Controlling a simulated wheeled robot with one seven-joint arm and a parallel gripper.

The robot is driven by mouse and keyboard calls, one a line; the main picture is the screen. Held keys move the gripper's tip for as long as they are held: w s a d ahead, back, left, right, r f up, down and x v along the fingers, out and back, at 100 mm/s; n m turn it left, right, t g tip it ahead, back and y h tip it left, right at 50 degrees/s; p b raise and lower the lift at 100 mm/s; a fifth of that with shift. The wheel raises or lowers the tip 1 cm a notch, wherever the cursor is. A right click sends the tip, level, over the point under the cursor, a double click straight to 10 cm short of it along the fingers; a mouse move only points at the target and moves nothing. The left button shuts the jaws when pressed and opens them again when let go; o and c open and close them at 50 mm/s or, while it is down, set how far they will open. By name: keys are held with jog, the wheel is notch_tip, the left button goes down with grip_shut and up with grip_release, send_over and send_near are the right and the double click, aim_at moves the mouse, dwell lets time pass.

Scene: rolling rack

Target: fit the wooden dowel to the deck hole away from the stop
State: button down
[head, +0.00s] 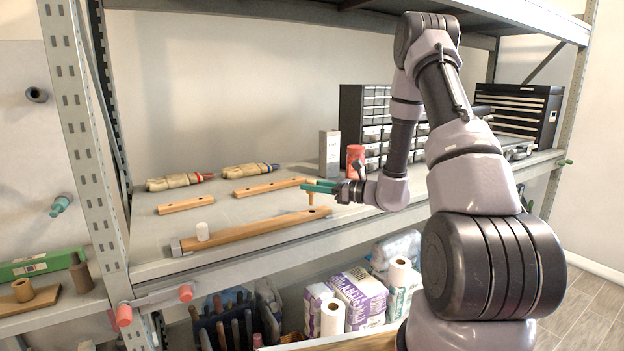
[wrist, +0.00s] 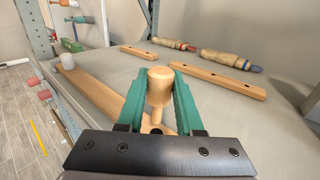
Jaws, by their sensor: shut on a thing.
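The deck is a long wooden bar (head: 255,231) lying on the shelf; it also shows in the wrist view (wrist: 100,92). A dark hole (head: 322,211) shows near the opposite end. My gripper (head: 318,186) has green fingers and is shut on the wooden dowel (wrist: 159,88). The dowel is upright, with a wide head and a narrower shank, above the bar's end away from the stop. The fingers partly hide it; whether its tip touches the bar I cannot tell.
A white cylinder (head: 203,231) stands by the stop end. Two shorter drilled bars (head: 186,205) (head: 270,187) and two wooden-handled tools (head: 174,182) (head: 250,170) lie behind. A red jar (head: 355,158), grey box (head: 329,153) and drawer cabinet (head: 368,125) stand near my gripper.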

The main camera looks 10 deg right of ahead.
aim_at(312, 204)
jog(key=shift+f, duration=0.55)
jog(key=shift+f, duration=2.55)
dwell(0.7)
jog(key=shift+c, duration=2.4)
grip_release()
jog(key=v, duration=1.1)
jog(key=shift+a, duration=0.1)
